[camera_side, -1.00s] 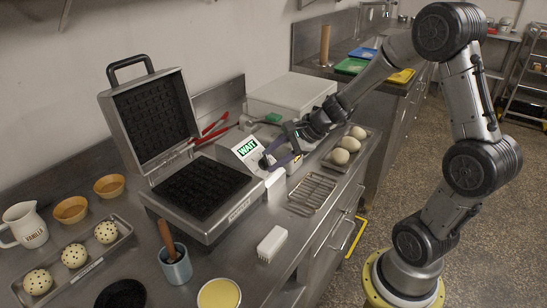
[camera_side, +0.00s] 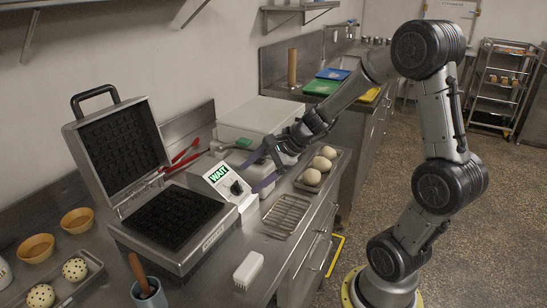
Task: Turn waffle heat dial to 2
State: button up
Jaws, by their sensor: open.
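The waffle iron (camera_side: 172,220) stands open on the steel counter, its lid tipped back.
A tray with dough balls (camera_side: 311,177) lies right of my gripper, and a wire rack (camera_side: 288,213) is in front. A white block (camera_side: 248,268) lies near the counter's front edge. Red-handled tongs (camera_side: 184,156) and a white box (camera_side: 257,120) are behind.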

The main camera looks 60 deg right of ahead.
jog(key=v, duration=1)
jog(key=s+a+r+n+g+y, duration=0.1)
jog(key=s+a+r+n, duration=0.15)
jog(key=a+n, duration=0.45)
jog(key=s+a+r+n+g, duration=0.1)
jog(key=s+a+n, duration=0.35)
jog(key=a, duration=0.45)
jog(key=s+d+f+n+h, duration=0.3)
jog(key=s+n, duration=0.4)
jog(key=n, duration=0.5)
jog(key=shift+d+f, duration=0.2)
jog(key=shift+d, duration=0.15)
